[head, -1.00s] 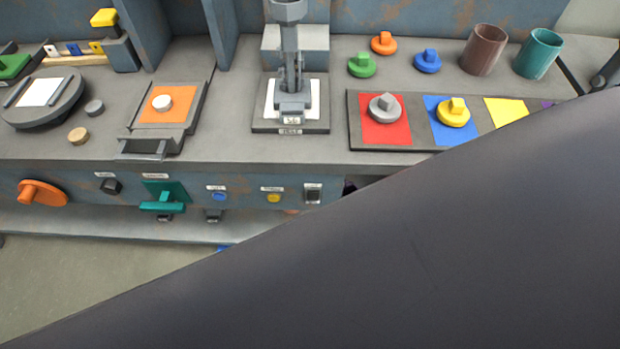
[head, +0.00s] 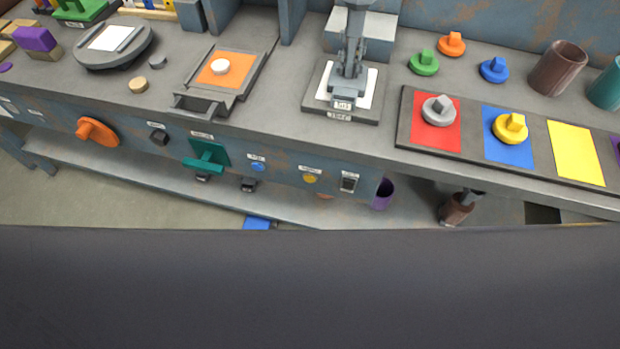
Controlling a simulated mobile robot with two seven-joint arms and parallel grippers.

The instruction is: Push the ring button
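A round blue button (head: 258,167) and a round yellow button (head: 310,177) sit on the bench's front panel, each under a small white label. The labels are too small to read, so I cannot tell which is the ring button. A black rocker-like switch (head: 349,182) is just right of the yellow button. Neither of my grippers is in view. A large dark grey surface, apparently part of my own arm, fills the lower part of the picture.
The front panel also carries an orange knob (head: 97,131), a black knob (head: 159,137) and a teal handle (head: 206,156) that sticks out. A press (head: 350,70) stands on the bench. A lower shelf (head: 130,177) runs beneath, with a purple cup (head: 383,194).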

